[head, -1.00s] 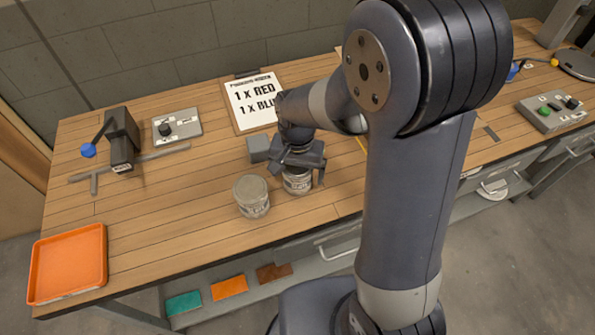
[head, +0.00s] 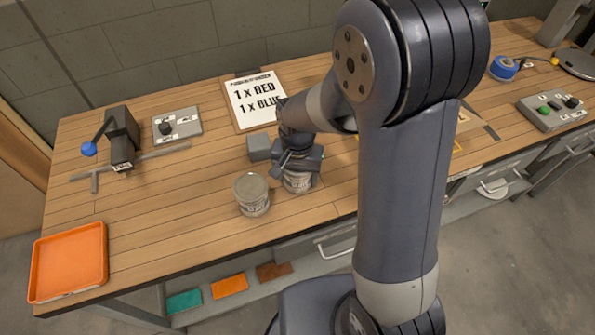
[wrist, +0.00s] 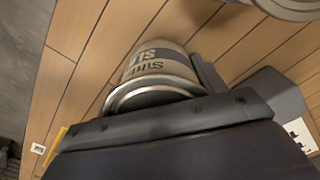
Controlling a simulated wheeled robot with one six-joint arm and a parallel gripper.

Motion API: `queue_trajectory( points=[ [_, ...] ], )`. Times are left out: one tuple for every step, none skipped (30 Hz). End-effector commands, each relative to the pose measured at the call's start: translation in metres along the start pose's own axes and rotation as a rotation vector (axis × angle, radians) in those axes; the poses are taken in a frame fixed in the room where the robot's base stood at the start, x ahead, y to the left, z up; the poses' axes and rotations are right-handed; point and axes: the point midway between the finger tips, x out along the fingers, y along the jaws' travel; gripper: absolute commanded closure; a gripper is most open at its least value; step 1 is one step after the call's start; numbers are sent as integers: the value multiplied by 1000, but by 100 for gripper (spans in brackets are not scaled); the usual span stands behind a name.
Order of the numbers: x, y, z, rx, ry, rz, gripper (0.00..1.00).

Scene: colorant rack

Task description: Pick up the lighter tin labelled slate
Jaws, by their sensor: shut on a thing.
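Two similar grey tins stand side by side on the wooden bench. The left tin (head: 252,196) is free, and its label is too small to read surely. The right tin (head: 298,183) is under my gripper (head: 298,163), which is shut on it from above and hides its top. In the wrist view this held tin (wrist: 152,72) shows a pale label with dark lettering, partly cut off, that seems to start with "SL". Part of the other tin (wrist: 290,6) shows at the top right of the wrist view. I cannot tell which tin is lighter.
An orange tray (head: 38,240) lies at the bench's left front. A lever device (head: 121,140), a dial box (head: 177,125) and a clipboard sign (head: 257,100) stand behind. A small grey block (head: 259,147) sits just behind the tins. Bare bench lies left of the tins.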

Motion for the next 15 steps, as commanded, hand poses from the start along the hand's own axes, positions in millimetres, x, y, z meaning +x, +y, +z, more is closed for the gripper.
queue_trajectory(
  points=[
    [0,0,0,0,0,0,58],
    [0,0,0,0,0,0,60],
    [0,0,0,0,1,0,60],
    [0,0,0,0,1,0,60],
    [0,0,0,0,1,0,60],
    [0,0,0,0,1,0,60],
    [0,0,0,0,1,0,60],
    [-1,0,0,0,1,-1,60],
    [-2,0,0,0,1,-1,60],
    [-3,0,0,0,2,-1,60],
    [-5,0,-1,0,2,-2,60],
    [-9,0,-1,0,2,-2,60],
    [-13,-1,-1,0,3,-2,60],
    [-18,-1,-1,0,4,-3,60],
    [-25,-1,-1,0,5,-3,60]
  ],
)
